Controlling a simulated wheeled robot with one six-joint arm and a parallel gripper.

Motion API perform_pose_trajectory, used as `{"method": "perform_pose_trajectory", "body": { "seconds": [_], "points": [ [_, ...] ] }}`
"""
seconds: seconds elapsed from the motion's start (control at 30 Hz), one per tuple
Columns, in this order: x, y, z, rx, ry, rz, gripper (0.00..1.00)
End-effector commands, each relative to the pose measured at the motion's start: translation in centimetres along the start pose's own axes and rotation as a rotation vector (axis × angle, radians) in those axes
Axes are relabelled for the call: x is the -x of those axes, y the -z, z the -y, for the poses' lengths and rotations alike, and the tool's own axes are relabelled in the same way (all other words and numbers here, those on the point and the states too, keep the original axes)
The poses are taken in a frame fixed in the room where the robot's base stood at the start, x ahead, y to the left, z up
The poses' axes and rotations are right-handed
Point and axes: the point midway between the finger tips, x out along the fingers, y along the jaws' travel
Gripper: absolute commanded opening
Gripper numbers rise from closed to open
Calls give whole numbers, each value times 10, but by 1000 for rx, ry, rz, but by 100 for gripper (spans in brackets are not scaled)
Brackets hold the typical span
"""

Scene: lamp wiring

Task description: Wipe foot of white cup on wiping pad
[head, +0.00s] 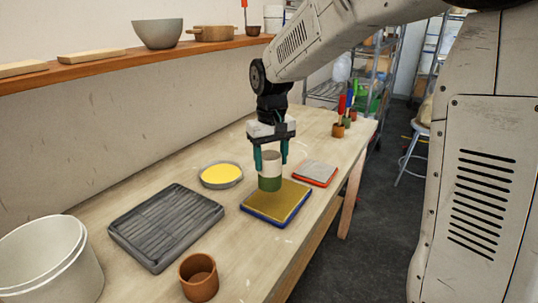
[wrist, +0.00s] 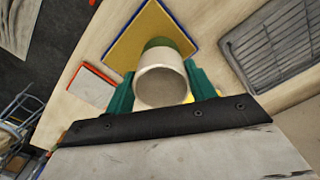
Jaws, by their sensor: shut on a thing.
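The white cup (head: 269,158) is upright between the fingers of my gripper (head: 271,164), which is shut on its sides. Its lower part and foot are green (head: 269,183). The wrist view looks into the open mouth of the cup (wrist: 160,88), with the green part showing beyond it. The cup is over the far-left part of a yellow pad with a blue border (head: 283,205), which also shows in the wrist view (wrist: 124,45). I cannot tell whether the foot touches this pad. A smaller grey pad with a red border (head: 317,172) lies to its right.
A round dish of yellow (head: 221,174) stands left of the cup. A dark ribbed tray (head: 165,225), a brown cup (head: 198,277) and a white bucket (head: 50,262) stand nearer. Small pots with tools (head: 340,128) stand at the far end. A shelf (head: 110,68) runs along the wall.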

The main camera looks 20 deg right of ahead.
Motion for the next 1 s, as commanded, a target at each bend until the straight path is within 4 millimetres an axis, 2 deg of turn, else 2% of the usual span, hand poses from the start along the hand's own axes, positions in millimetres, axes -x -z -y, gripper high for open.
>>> {"method": "perform_pose_trajectory", "body": {
  "seconds": [0.2,0.7,1.0],
  "points": [
    [0,-3,0,-1,0,-1,16],
    [-44,-2,-1,-1,0,1,16],
    [-52,-2,-1,-1,0,-1,16]
  ]
}}
